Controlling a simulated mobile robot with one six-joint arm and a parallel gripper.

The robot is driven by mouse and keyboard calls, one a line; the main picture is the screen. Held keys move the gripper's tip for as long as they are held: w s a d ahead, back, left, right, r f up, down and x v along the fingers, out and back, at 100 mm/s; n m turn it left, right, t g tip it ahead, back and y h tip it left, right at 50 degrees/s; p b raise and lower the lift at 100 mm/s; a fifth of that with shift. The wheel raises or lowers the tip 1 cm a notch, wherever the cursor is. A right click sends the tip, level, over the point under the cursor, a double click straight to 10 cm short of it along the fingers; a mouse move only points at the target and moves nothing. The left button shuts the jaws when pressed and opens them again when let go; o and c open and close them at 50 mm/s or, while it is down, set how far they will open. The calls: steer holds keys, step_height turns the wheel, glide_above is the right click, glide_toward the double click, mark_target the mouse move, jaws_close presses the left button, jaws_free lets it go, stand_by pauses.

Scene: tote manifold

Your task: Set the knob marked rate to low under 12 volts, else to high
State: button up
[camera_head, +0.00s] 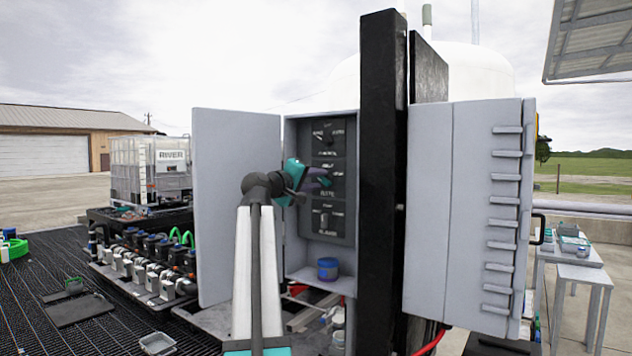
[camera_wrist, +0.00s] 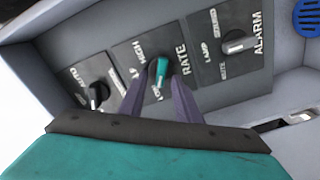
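The rate knob (camera_wrist: 161,68) is teal and sits on the middle panel in the wrist view, with RATE, HIGH and what seems to be LOW printed around it. Which mark it points to is unclear. My gripper (camera_wrist: 163,76) has its two purple-grey fingers on either side of this knob; whether they press on it is not clear. In the head view my gripper (camera_head: 322,178) reaches into the open grey cabinet (camera_head: 319,118) at the middle panel and hides most of the knob. No voltage reading is legible in either view.
A blue jar (camera_head: 327,268) stands on the cabinet floor. The cabinet's left door (camera_head: 235,200) and a dark post (camera_head: 383,180) bound the opening.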

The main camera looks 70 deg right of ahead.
steer(key=b+v, duration=0.4)
steer(key=v, duration=0.9)
steer(key=shift+a, duration=0.35)
stand_by(0.5)
